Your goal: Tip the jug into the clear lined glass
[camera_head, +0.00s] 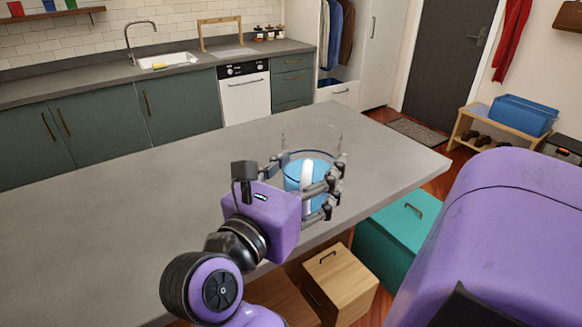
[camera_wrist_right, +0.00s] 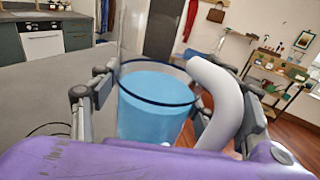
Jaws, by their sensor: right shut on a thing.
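The jug (camera_head: 296,172) is a clear vessel with a dark rim, a white handle and blue liquid inside. My right gripper (camera_head: 314,182) is shut on the jug at the counter's front edge, with fingers on both sides of it. In the right wrist view the jug (camera_wrist_right: 155,105) looks about upright, its white handle (camera_wrist_right: 222,100) beside the right finger. I cannot tell whether its base touches the counter. A faint clear glass (camera_head: 311,134) shows just behind the jug, largely see-through and partly hidden by it. My left gripper is not in view.
The grey counter (camera_head: 120,230) is bare to the left and right of the jug. Below its front edge are a wooden box (camera_head: 340,280) and a teal chest (camera_head: 400,230). A sink (camera_head: 168,60) is at the back wall.

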